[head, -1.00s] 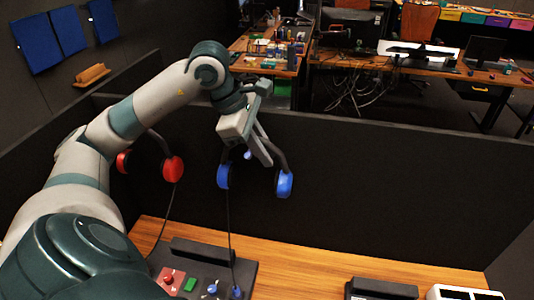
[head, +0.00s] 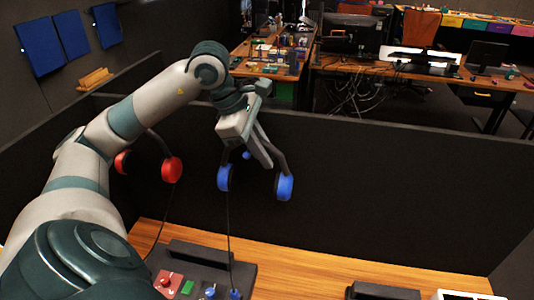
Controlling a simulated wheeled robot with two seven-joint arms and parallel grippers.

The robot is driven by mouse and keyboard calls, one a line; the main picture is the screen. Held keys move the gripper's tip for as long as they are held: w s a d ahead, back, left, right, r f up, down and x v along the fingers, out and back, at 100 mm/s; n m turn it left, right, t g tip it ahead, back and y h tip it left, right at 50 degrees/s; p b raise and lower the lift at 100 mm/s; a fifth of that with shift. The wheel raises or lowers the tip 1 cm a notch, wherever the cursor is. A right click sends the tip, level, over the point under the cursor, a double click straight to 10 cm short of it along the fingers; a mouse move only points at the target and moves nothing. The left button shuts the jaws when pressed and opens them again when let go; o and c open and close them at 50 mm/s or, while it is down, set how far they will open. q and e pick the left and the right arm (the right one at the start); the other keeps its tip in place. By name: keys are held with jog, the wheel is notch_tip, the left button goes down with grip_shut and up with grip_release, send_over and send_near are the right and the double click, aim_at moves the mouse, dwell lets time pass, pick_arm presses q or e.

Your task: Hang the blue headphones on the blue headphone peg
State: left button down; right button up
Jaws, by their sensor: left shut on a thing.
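The blue headphones (head: 285,187) have blue ear cups and a dark band, and a cable runs down from the left cup. My left gripper (head: 262,155) is shut on their band and holds them in front of the dark partition. A small blue knob, seemingly the blue headphone peg (head: 247,155), shows between the cups, just left of the gripper fingers. The gripper hides much of the band, so I cannot tell whether it rests on the peg. My right gripper is not in view.
Red headphones (head: 172,169) hang on the partition (head: 400,190) to the left, partly behind my left arm. A dark control panel (head: 242,273) with coloured controls stands on the wooden desk (head: 300,264) below. The desk's middle is clear.

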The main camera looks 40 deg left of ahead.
pick_arm(q)
jog(key=shift+a+f, duration=0.1)
jog(key=shift+f, duration=0.15)
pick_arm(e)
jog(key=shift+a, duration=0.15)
pick_arm(q)
jog(key=c, duration=1.8)
grip_release()
jog(key=shift+o, duration=0.6)
jog(key=shift+w+f, duration=0.1)
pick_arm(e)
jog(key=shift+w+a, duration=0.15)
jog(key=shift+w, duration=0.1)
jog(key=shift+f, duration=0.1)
pick_arm(q)
jog(key=b+v, duration=0.1)
jog(key=v, duration=1.6)
jog(key=shift+r+b, duration=0.3)
jog(key=shift+r, duration=0.1)
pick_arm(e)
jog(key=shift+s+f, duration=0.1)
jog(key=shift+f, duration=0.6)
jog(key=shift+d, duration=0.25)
